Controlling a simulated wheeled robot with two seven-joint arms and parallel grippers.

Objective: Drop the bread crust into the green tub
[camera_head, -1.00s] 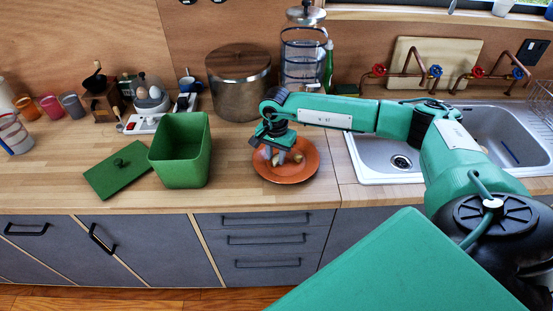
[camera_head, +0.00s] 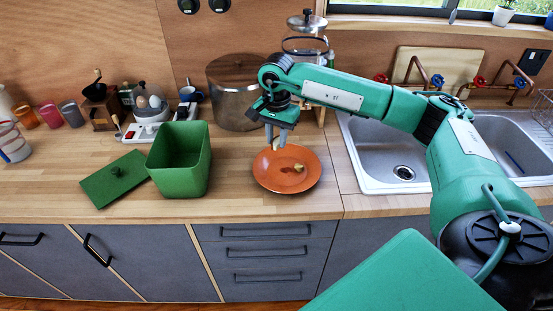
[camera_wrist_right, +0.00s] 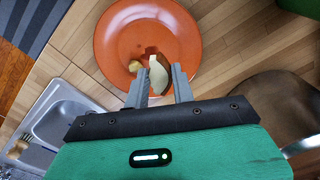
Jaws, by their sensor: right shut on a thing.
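The bread crust (camera_wrist_right: 159,74) is a pale piece with a brown edge. My right gripper (camera_wrist_right: 158,82) is shut on it and holds it above the orange plate (camera_head: 264,177). In the head view my right gripper (camera_head: 277,143) points down over the plate's back part, with the crust small between the fingertips. The green tub (camera_head: 178,173) stands open on the counter, left of the plate. Its lid (camera_head: 103,186) lies flat to the left of the tub. My left gripper is not in view.
A small yellowish scrap (camera_head: 299,168) stays on the plate. A steel pot (camera_head: 233,96) and a glass press (camera_head: 306,45) stand behind. An egg holder (camera_head: 150,112) is behind the tub. The sink (camera_head: 375,159) lies to the right. Counter between tub and plate is clear.

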